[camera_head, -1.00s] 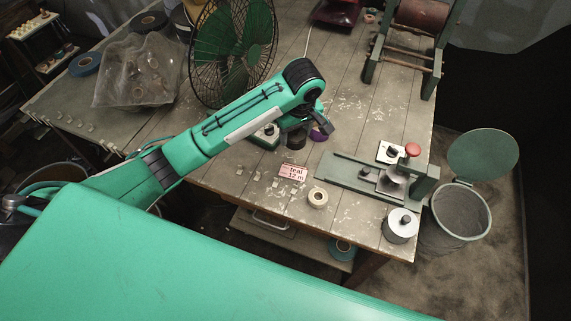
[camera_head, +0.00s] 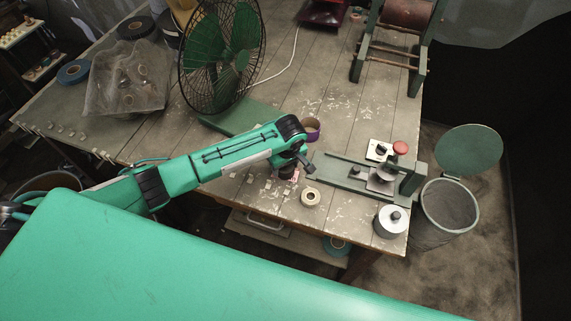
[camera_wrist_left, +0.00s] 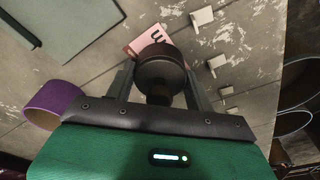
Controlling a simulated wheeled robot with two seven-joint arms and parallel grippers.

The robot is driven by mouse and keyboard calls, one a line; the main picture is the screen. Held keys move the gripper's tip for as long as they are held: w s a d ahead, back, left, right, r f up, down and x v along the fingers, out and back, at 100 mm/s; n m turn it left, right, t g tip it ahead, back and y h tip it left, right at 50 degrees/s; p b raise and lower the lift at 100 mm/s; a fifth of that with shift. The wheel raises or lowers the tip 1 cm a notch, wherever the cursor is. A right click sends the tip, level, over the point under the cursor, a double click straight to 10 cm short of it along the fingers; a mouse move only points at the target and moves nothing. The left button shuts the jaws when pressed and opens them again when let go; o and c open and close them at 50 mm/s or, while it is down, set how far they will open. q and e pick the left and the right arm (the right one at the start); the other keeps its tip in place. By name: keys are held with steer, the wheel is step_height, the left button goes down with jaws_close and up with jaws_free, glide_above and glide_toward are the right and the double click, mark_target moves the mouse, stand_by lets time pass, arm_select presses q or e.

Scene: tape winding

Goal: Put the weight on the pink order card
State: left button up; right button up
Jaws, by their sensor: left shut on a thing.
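My left gripper (camera_wrist_left: 160,92) is shut on the weight (camera_wrist_left: 160,70), a dark round cylinder with a narrower neck between the fingers. In the head view the weight (camera_head: 287,172) shows as a dark shape under my left wrist, low over the table's front part. The pink order card (camera_wrist_left: 146,38) lies on the table, partly covered by the weight in the left wrist view. In the head view only a small pink bit of the card (camera_head: 295,178) shows beside the weight. I cannot tell whether the weight touches the card. My right gripper is not in view.
A cream tape roll (camera_head: 311,197) lies just right of the card, a purple-sided roll (camera_head: 312,128) behind. A green fixture (camera_head: 345,176) and a grey knobbed canister (camera_head: 390,221) stand farther right. A wire fan (camera_head: 222,55) stands at the back left. Small white tabs (camera_wrist_left: 202,17) lie nearby.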

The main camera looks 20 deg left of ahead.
mark_target(288, 170)
arm_select(q)
steer(key=o, duration=1.3)
steer(key=shift+f, duration=0.1)
steer(key=shift+c, duration=0.2)
step_height(288, 170, up, 12)
steer(key=s+d+b, duration=0.1)
steer(key=shift+d, duration=0.1)
